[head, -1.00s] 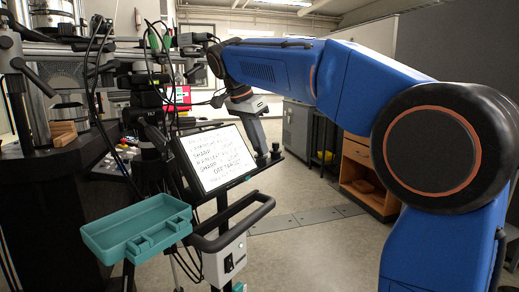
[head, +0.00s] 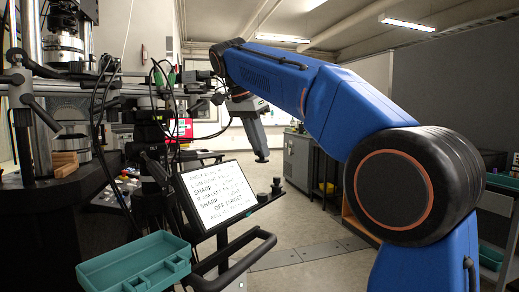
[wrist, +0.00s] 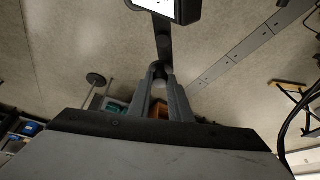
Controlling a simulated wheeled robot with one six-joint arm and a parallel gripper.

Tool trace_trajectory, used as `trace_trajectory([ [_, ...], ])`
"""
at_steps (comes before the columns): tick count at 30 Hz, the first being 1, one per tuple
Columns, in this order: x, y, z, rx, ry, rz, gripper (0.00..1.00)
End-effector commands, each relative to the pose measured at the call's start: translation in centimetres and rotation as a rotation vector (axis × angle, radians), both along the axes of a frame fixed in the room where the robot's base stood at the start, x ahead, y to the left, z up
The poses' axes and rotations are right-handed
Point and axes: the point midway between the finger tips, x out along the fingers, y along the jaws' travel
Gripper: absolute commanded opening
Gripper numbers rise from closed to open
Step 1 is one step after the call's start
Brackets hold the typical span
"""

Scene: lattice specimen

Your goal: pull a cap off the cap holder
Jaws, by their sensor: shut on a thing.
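My gripper (head: 261,151) is raised above the cap holder, its fingers pointing down. It is shut on a small dark cap (head: 262,158), which is held clear of the holder with an air gap below it. In the wrist view my two grey fingers (wrist: 160,88) close on the cap (wrist: 158,70), which is mostly hidden between the tips. The cap holder (head: 271,197) is a dark ledge at the right edge of the tilted screen. Two short dark upright pieces stand on it, one (head: 277,185) behind and one (head: 262,197) in front.
A tilted screen with handwriting (head: 222,197) stands left of the holder. A teal tray (head: 135,268) and a black handle bar (head: 235,262) are in front. Dark apparatus with cables fills the left. A grey cabinet (head: 297,158) stands behind.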

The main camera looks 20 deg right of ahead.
Motion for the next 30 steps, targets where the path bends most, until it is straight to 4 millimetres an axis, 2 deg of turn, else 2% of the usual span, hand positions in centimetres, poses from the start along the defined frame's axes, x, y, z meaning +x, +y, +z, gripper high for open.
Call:
trace_trajectory([
  [2, -0.01, 0.0, 0.0, 0.0, 0.0, 0.0, 0.0],
  [30, 0.0, 0.0, 0.37, 0.0, 0.001, 0.0, 0.0],
])
